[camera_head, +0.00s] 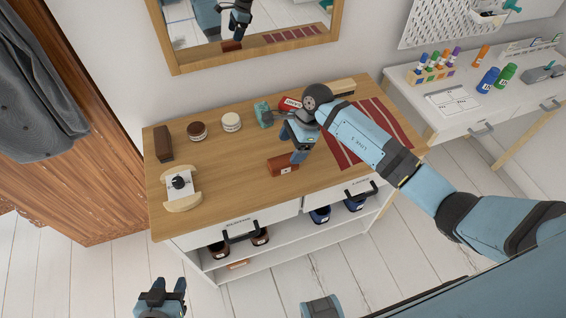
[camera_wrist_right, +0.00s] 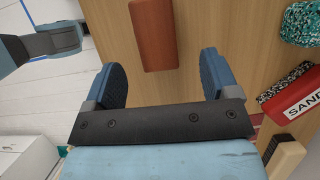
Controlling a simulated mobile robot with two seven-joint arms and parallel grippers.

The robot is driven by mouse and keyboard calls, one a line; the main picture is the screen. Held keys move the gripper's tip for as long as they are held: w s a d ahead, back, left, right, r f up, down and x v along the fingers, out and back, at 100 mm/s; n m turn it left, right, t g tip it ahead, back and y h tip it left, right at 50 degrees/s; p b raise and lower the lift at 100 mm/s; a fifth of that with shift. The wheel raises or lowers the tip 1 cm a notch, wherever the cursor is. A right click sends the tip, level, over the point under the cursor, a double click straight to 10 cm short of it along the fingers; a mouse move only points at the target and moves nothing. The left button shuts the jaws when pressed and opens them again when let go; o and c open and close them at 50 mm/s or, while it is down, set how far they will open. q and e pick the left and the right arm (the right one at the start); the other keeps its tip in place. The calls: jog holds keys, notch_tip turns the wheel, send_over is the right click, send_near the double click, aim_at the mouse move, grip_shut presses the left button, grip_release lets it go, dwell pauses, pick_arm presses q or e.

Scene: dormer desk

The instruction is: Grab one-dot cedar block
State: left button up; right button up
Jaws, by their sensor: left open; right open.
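A reddish-brown block (camera_head: 281,167) lies on the wooden desk top, near its front edge. It has a small white label on its end; the mark on it is too small to count dots. In the right wrist view the block (camera_wrist_right: 154,36) lies ahead of and between my open fingers, its near end close to the fingertips. My right gripper (camera_head: 300,152) points down just beside the block, open and empty; its fingers (camera_wrist_right: 160,68) are apart. My left gripper (camera_head: 163,290) is open and empty in front of the desk, low at the bottom of the view.
A dark brown block (camera_head: 163,143), two round tins (camera_head: 231,121), a wooden stand (camera_head: 182,190), a teal patterned item (camera_head: 263,114) and a red SAND item (camera_wrist_right: 303,94) share the desk top. A red striped mat (camera_head: 362,128) lies right. The desk front centre-left is clear.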

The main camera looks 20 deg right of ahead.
aim_at(283, 161)
jog(key=x, duration=0.3)
jog(key=p+x, duration=0.1)
jog(key=x, duration=0.2)
jog(key=shift+s+a+f, duration=0.1)
jog(key=shift+s+a, duration=0.15)
jog(key=shift+c, duration=0.2)
jog(key=c, duration=1)
